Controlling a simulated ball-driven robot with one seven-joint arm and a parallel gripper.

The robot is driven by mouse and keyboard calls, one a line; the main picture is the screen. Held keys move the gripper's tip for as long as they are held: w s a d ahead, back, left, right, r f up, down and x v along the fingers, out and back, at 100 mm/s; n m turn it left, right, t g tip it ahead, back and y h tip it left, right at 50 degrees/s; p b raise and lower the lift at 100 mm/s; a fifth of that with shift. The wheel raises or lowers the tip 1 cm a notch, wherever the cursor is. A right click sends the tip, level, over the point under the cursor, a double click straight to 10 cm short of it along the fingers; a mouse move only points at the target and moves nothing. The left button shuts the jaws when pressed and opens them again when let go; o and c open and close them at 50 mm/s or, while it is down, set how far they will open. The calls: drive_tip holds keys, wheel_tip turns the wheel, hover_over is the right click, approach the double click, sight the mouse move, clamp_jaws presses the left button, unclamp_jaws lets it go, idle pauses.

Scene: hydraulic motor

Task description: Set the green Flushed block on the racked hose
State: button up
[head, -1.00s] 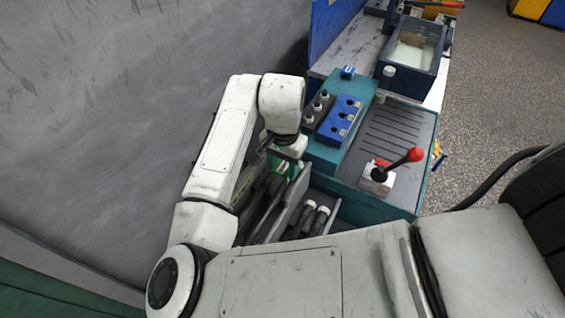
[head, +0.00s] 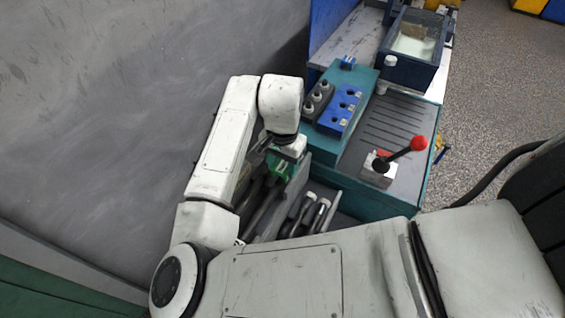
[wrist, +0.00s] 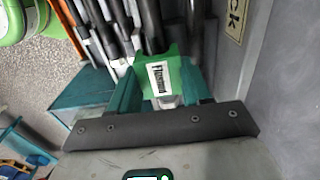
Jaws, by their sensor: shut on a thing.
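The green block (wrist: 172,82) with a white "Flushed" label is between the two teal fingers of my gripper (wrist: 160,92) in the wrist view. My gripper is shut on it. In the head view the green block (head: 279,168) shows just below my gripper (head: 284,158), over the rack beside the teal bench. Dark hoses (wrist: 151,28) stand in the rack right beyond the block in the wrist view. Whether the block touches a hose, I cannot tell. My arm hides part of the rack in the head view.
The teal bench (head: 375,205) carries a lever with a red knob (head: 418,143), a blue socket block (head: 341,110) and a glass-topped box (head: 414,45). A grey wall (head: 120,110) stands close on the left. Dark tubes with light ends (head: 316,212) lie right of the rack panel.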

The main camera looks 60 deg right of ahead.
sight(284, 166)
drive_tip(key=shift+f+b, duration=0.65)
drive_tip(key=shift+f, duration=0.55)
drive_tip(key=o, duration=1.1)
wheel_tip(284, 166, up, 11)
idle(0.4)
drive_tip(key=shift+s, duration=0.15)
idle(0.5)
